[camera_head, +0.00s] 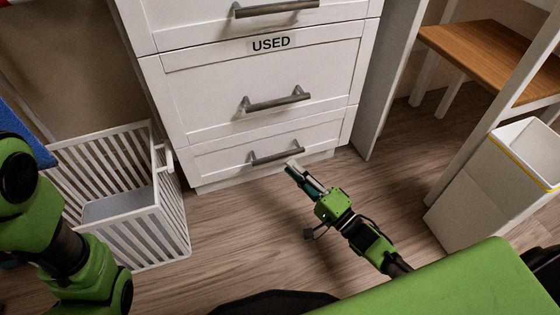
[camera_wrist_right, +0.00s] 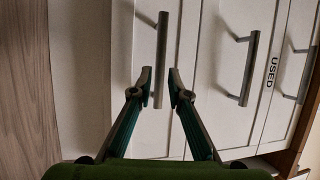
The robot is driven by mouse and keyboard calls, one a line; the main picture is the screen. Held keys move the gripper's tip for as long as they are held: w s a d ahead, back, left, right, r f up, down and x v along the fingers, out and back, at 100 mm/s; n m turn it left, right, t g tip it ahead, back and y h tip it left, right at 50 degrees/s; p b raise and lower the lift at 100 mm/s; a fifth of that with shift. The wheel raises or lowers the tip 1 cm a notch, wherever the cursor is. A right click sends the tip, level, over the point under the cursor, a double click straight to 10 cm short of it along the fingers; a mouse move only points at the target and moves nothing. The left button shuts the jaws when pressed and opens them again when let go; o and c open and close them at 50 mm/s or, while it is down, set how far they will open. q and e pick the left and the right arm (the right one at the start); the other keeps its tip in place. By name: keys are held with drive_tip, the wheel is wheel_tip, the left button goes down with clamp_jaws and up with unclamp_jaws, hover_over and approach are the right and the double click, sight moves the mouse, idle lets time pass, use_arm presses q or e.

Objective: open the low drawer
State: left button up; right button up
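The low drawer (camera_head: 225,163) is the bottom white drawer of the cabinet, and its front looks flush and shut. Its grey bar handle (camera_head: 277,152) runs across the front; it also shows in the right wrist view (camera_wrist_right: 161,55). My right gripper (camera_head: 293,166) is just in front of and below the handle in the head view. In the right wrist view its two fingers (camera_wrist_right: 160,78) are apart, with the handle's near end seen between them. I cannot tell whether they touch the handle. My left arm shows at the left edge; its gripper is out of view.
The middle drawer (camera_head: 210,100), labelled "USED", and the top drawer (camera_head: 180,35) look shut. A white slatted basket (camera_head: 165,215) stands left of the cabinet. A white bin (camera_head: 480,195) stands at the right, near a wooden-seated chair (camera_head: 490,55). The wooden floor before the low drawer is clear.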

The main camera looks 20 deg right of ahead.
sight(280, 156)
drive_tip(key=b+x, duration=0.2)
drive_tip(key=x, duration=0.4)
clamp_jaws()
